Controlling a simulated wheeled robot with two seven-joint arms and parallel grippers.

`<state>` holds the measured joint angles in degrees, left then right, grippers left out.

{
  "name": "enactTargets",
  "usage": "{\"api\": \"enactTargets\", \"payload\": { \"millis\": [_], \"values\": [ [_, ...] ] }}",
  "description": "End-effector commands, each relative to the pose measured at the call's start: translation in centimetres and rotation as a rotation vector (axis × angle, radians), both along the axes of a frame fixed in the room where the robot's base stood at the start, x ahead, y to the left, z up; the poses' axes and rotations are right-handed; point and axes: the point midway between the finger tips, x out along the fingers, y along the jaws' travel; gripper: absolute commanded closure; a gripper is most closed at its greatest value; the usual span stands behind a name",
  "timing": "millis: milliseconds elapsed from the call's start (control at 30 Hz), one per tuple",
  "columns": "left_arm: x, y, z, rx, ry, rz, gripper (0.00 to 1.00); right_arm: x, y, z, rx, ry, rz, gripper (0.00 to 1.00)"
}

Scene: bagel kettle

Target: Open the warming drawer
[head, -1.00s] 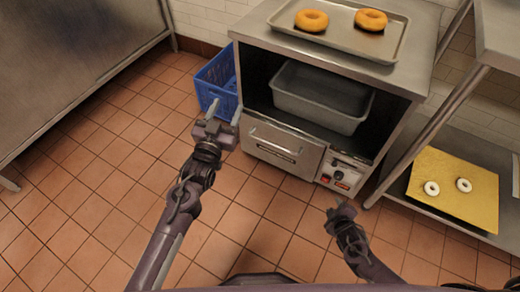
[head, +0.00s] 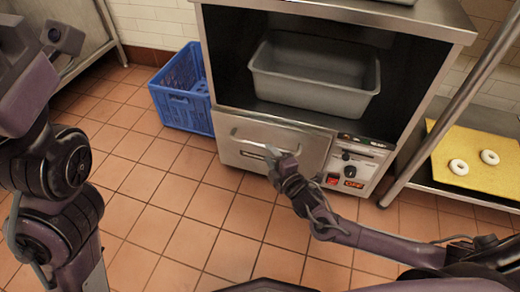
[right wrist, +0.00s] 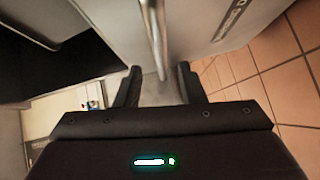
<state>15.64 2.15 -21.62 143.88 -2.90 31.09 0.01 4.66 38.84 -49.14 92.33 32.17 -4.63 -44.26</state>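The warming drawer (head: 236,158) has a grey metal front low in the steel cabinet, left of the control panel. It looks shut, about flush with that panel. Its bar handle (head: 250,138) runs across the upper front. My right gripper (head: 273,158) is at the right part of the drawer front and hides some of the handle. In the right wrist view the handle (right wrist: 157,40) runs toward the gap between my two spread fingers (right wrist: 158,84); contact cannot be told. My left arm stands large at the left edge of the head view; its finger state is unclear.
A grey pan (head: 310,95) sits in the open bay above the drawer. The control panel (head: 352,165) has knobs and red switches. A blue crate (head: 185,105) stands left of the cabinet. A yellow board (head: 452,180) with two white rings lies on the right shelf. Tiled floor in front is clear.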

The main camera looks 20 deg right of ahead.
Motion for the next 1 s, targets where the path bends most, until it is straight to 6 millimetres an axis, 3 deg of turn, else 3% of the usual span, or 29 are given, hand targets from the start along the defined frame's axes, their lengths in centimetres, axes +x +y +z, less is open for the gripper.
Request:
{"api": "enactTargets", "payload": {
  "millis": [100,300,667,933,1000],
  "values": [
    [-0.5,0.5,-0.2,-0.015,-0.023,0.019,0.49,2.2,0.4,-0.7,0.0,-0.003,-0.001,0.64],
    [-1.0,1.2,0.2,-0.033,-0.042,0.042,0.49,4.5,0.9,-1.0,0.002,0.0,-0.002,0.64],
    [-1.2,1.4,0.6,-0.038,-0.048,0.048,0.49,5.2,1.0,-0.8,0.001,0.002,-0.001,0.64],
    [-1.2,1.4,0.6,-0.039,-0.049,0.048,0.49,5.2,1.0,-0.9,0.001,0.003,-0.002,0.97],
    [-1.2,1.4,0.6,-0.039,-0.049,0.048,0.49,5.2,1.0,-0.9,0.001,0.003,-0.002,1.0]
  ]
}}
